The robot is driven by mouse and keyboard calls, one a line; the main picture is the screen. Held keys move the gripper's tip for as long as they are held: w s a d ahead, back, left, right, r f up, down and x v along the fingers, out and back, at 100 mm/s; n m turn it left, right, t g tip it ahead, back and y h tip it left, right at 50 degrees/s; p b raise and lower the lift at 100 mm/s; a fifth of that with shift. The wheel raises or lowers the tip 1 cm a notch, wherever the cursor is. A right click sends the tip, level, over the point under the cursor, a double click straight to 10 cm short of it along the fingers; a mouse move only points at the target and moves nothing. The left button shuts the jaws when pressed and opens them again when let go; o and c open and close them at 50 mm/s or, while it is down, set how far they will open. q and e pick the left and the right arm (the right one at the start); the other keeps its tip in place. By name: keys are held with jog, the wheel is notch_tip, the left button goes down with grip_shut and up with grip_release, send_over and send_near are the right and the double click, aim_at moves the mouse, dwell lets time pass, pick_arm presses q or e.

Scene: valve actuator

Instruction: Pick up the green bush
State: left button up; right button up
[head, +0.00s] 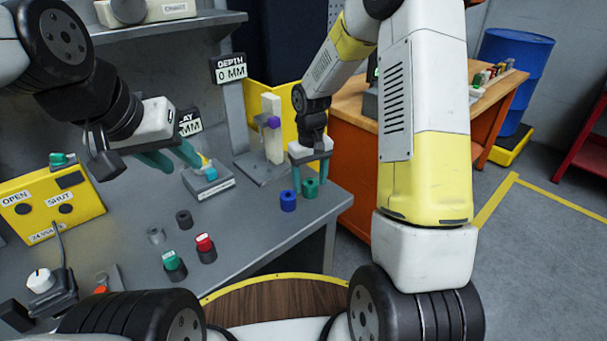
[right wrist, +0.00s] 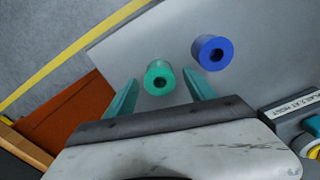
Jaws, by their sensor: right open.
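The green bush (head: 310,188) is a short ring standing on the grey bench near its right corner. In the right wrist view the green bush (right wrist: 159,82) shows its dark bore and lies between the teal fingertips, with gaps on both sides. My right gripper (head: 311,175) is open, pointing down over the bush; I cannot tell how far the fingers reach around it. It also shows in the right wrist view (right wrist: 162,98). My left gripper (head: 178,160) is open over the bench at left, near a small labelled block.
A blue bush (head: 288,200) stands close beside the green one; it also shows in the right wrist view (right wrist: 212,52). A depth gauge stand (head: 238,120) is behind. The labelled block (head: 208,185), dark rings and red (head: 204,243) and green-topped (head: 172,262) parts stand left.

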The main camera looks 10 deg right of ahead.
jog(key=shift+f, duration=0.45)
jog(key=shift+c, duration=0.2)
grip_shut()
jog(key=shift+r, duration=0.1)
